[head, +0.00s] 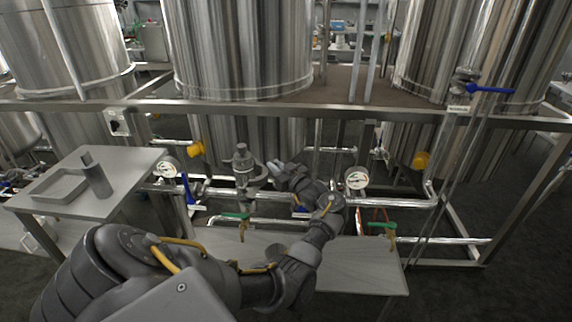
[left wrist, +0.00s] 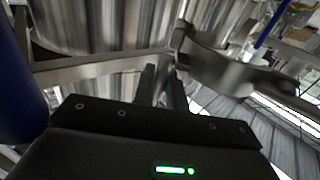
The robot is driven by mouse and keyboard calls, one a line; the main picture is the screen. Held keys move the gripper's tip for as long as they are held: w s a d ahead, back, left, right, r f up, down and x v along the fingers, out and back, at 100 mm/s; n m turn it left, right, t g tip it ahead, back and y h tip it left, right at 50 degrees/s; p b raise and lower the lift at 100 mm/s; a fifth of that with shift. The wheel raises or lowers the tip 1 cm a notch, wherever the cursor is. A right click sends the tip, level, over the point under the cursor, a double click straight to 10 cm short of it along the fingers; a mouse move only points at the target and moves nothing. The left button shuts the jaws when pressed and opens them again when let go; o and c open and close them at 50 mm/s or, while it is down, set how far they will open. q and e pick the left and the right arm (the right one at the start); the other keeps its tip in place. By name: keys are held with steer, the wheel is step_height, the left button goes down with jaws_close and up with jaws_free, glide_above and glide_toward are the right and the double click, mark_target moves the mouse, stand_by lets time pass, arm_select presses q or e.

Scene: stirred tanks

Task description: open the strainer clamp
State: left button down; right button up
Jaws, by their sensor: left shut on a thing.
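The strainer (head: 241,160) is an upright steel fitting on the pipework behind the bench, left of centre in the head view. My left gripper (head: 274,167) reaches in from the right and is close beside it. In the left wrist view the dark fingers (left wrist: 162,88) are shut on a grey metal part, which looks like part of the strainer clamp. A curved steel band (left wrist: 220,76), seemingly the clamp, runs to the right of the fingers. The exact grip is partly hidden by the fingers and too small to see in the head view. My right gripper is not in view.
Pressure gauges (head: 357,179) and green-handled valves (head: 382,226) sit near the arm. A blue handle (head: 187,188) stands left of the strainer. A side table (head: 120,165) at left bears a tray (head: 57,196) and a grey cylinder (head: 97,178). A steel rail (head: 330,110) crosses above.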

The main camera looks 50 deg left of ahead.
arm_select(q)
steer(key=shift+w+r+g, duration=0.1)
steer(key=shift+g, duration=0.2)
steer(key=shift+a, duration=0.1)
steer(key=c, duration=1.5)
jaws_free()
steer(key=d, duration=0.3)
steer(key=d+b, duration=0.1)
steer(key=d, duration=0.6)
steer(key=shift+s+d, duration=0.4)
